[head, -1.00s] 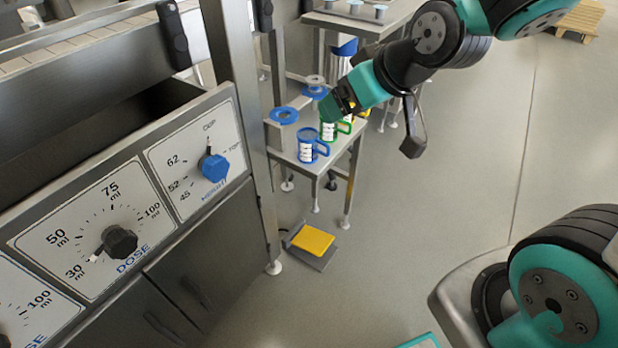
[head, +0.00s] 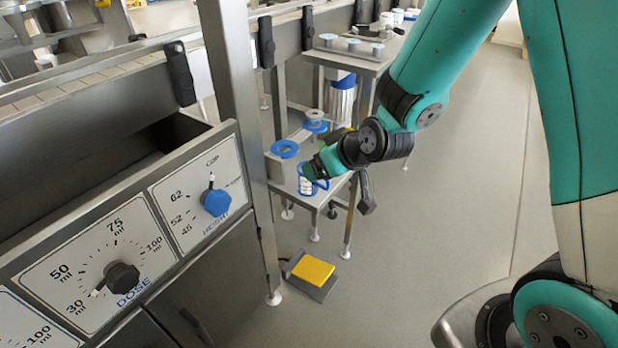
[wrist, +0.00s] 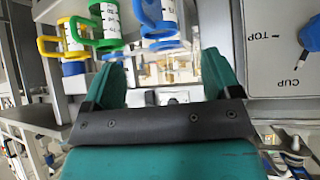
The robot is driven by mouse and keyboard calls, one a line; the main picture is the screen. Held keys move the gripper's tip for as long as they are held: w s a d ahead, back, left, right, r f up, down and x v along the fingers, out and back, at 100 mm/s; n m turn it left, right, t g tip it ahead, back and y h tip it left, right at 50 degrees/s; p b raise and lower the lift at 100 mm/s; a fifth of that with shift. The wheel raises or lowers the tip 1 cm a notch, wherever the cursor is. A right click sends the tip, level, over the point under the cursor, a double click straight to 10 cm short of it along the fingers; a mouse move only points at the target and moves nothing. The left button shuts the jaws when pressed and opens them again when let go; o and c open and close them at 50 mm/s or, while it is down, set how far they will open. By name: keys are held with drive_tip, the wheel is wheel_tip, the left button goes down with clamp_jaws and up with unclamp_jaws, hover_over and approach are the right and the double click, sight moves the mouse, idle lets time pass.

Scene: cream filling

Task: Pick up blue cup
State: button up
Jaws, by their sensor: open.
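The blue cup (head: 306,186) stands on a small steel table (head: 284,176), partly hidden by my gripper (head: 314,168) in the head view. In the wrist view the blue cup (wrist: 158,18), with a white printed scale, shows at the top, ahead of and between my two teal fingers. My gripper (wrist: 168,72) is open and empty. The cup looks just beyond the fingertips; I cannot tell whether they touch it. The wrist picture appears tilted or turned over.
A blue ring (head: 285,149) is behind the cup. A yellow pedal (head: 313,270) lies on the floor, with clear floor to the right.

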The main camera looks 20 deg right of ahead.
sight(314, 183)
drive_tip(key=b+x, duration=0.1)
drive_tip(key=x, duration=0.7)
drive_tip(key=shift+f, duration=0.4)
drive_tip(key=c, duration=1)
